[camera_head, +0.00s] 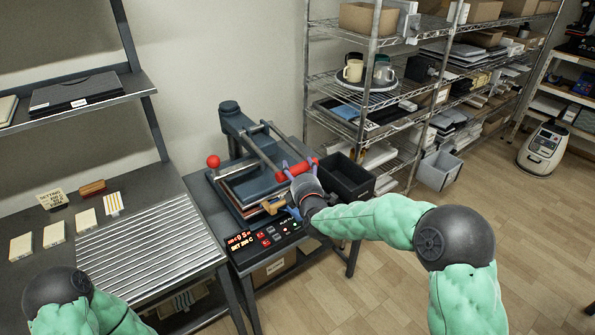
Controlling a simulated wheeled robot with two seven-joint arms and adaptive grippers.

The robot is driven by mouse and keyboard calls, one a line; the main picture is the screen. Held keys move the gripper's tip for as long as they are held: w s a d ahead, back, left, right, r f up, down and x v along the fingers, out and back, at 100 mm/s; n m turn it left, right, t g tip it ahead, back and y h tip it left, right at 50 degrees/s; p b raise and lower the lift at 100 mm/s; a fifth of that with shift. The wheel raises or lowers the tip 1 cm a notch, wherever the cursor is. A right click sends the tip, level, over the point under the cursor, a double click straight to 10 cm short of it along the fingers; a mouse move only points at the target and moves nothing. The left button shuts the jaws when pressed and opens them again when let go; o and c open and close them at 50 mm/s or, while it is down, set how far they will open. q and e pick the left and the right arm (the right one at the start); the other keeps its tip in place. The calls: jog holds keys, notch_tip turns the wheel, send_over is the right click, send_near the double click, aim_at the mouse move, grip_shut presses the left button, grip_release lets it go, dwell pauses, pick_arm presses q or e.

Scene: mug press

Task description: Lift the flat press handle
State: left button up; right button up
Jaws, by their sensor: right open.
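The flat press (225,192) stands on a small dark table, with a dark arm, a flat plate and a lit control panel (265,236) in front. Its red bar handle (297,170) is at the plate's right front. My right gripper (287,183) is at this handle, its fingers open and close to the red bar. Whether the fingers touch the bar I cannot tell, as the gripper's body hides part of the area. A tan knob (273,206) shows just left of the gripper. My left arm enters at the lower left, but its gripper is out of view.
A black bin (346,180) stands right behind my right gripper. A red ball knob (213,161) is at the press's left. A ribbed metal bench (150,250) lies left. Wire shelves (385,100) with mugs (353,70) stand behind.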

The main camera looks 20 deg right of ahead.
jog(key=shift+w, duration=0.55)
